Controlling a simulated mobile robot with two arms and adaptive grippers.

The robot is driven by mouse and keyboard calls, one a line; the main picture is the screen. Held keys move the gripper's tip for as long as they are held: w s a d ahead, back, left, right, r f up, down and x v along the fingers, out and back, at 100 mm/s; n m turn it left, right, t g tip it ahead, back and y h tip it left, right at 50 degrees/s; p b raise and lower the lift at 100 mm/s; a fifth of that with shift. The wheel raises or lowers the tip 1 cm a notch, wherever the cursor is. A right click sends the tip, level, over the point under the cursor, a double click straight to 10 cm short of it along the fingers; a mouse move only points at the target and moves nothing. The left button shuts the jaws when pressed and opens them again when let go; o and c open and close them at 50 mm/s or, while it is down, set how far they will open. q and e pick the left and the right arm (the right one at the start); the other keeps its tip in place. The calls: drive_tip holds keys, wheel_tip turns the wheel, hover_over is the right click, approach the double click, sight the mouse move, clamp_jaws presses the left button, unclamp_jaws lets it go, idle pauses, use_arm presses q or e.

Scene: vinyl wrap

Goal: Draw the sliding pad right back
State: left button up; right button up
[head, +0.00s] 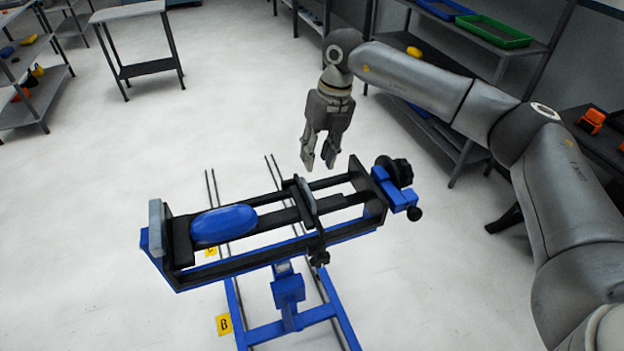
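The sliding pad (305,196) is a grey plate on a black cross-carriage, partway along the black rails of a clamp frame (222,270). A blue oval object (224,225) lies in the frame near its left end, with a clear gap between it and the sliding pad. A grey fixed pad (156,228) stands at the left end. My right gripper (318,163) hangs fingers down above and slightly right of the sliding pad, apart from it. Its fingers are spread and empty. My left gripper is not in view.
A blue block with a black knob (394,171) sits at the frame's right end. A blue stand (288,290) carries the frame on floor rails. Shelves with green (494,31) and blue trays stand at the back right. Open floor lies left of the frame.

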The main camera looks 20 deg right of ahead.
sight(309, 190)
drive_tip(key=f, duration=0.2)
drive_tip(key=a+f+p, duration=0.1)
drive_tip(key=f, duration=0.2)
drive_tip(key=f+p, duration=0.1)
drive_tip(key=f, duration=0.2)
drive_tip(key=shift+a, duration=0.4)
drive_tip(key=shift+f, duration=0.3)
clamp_jaws()
